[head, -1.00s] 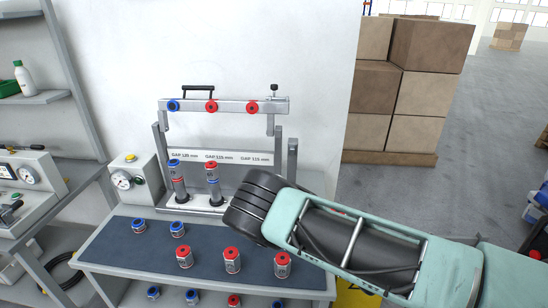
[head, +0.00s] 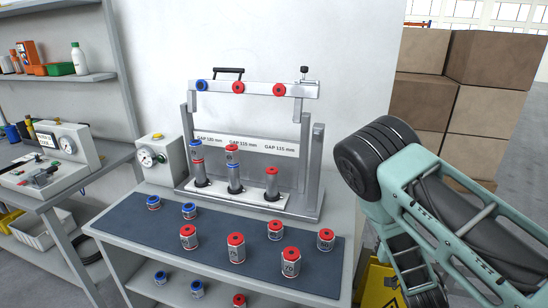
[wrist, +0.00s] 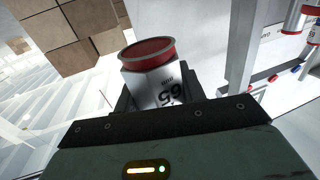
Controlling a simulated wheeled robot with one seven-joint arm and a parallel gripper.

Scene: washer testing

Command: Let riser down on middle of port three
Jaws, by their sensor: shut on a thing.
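My gripper (wrist: 152,98) is shut on a riser (wrist: 160,88) in the wrist view. The riser is a pale cylinder with a red cap and an upside-down label that seems to read 65. In the head view the gripper and held riser are hidden behind my arm, right of the fixture. Port three, at the right under the GAP 115 mm label, has a short red-topped stack (head: 271,184) at its place. Taller stacks stand at the left (head: 197,163) and middle (head: 234,168) ports. The red fitting (head: 279,90) hangs above port three on the beam.
Several red-capped risers (head: 236,247) and two blue-topped ones (head: 189,211) stand on the dark mat (head: 130,226). A gauge box (head: 158,155) is left of the fixture. Cardboard boxes (head: 420,95) are stacked behind my arm. The fixture's right upright (head: 315,170) stands between arm and ports.

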